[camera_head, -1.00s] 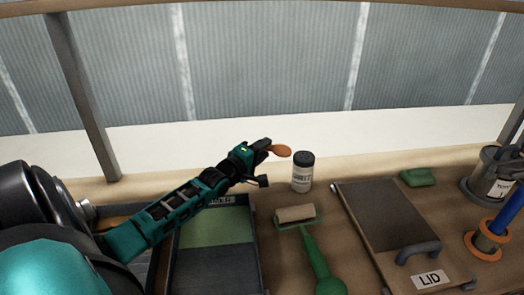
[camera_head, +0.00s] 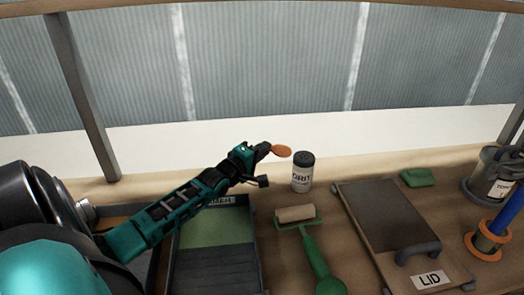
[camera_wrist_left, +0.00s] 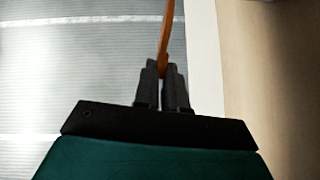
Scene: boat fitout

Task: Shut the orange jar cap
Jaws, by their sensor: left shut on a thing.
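My left gripper (camera_head: 264,150) is shut on the orange cap (camera_head: 282,151), a thin disc held out from its fingertips, above the wooden worktop and just left of the grit jar's top. In the left wrist view the gripper's fingers (camera_wrist_left: 163,84) pinch the orange cap (camera_wrist_left: 166,38), which shows edge-on. A white jar with a dark top (camera_head: 302,172), labelled GRIT, stands upright on the worktop. No orange jar body is clearly visible. My right gripper is not in view.
A paint tray (camera_head: 212,225) lies below my left arm. A green roller (camera_head: 310,245) lies to its right.

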